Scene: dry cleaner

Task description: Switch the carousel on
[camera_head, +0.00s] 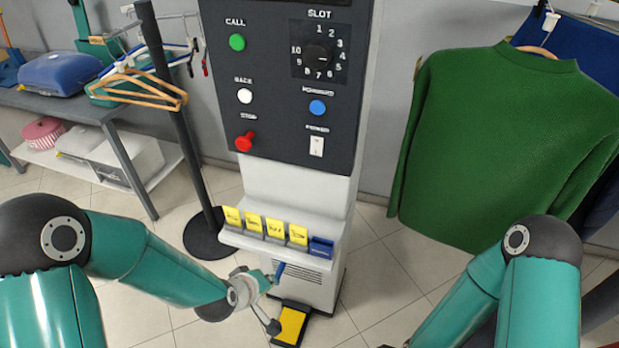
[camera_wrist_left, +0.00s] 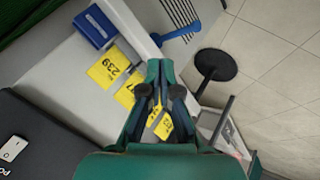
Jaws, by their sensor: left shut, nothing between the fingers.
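The carousel's control panel (camera_head: 283,75) is upright on a white pedestal. Its white POWER rocker (camera_head: 316,146) is at the lower right, below a blue button (camera_head: 317,107); the switch (camera_wrist_left: 13,148) also shows at the left edge of the left wrist view. I cannot tell which way the rocker is tipped. My left gripper (camera_head: 270,298) is low, below the panel and near the tag ledge, well apart from the switch. In the left wrist view its fingers (camera_wrist_left: 158,82) are together and empty. My right arm enters at the right; its gripper is beyond the bottom edge.
A ledge (camera_head: 284,242) with yellow number tags and a blue block (camera_head: 321,247) juts out under the panel. A blue handle (camera_head: 280,272) and a yellow floor pad (camera_head: 290,325) lie near my left gripper. A black post (camera_head: 172,110) stands left; a green sweater (camera_head: 500,140) hangs right.

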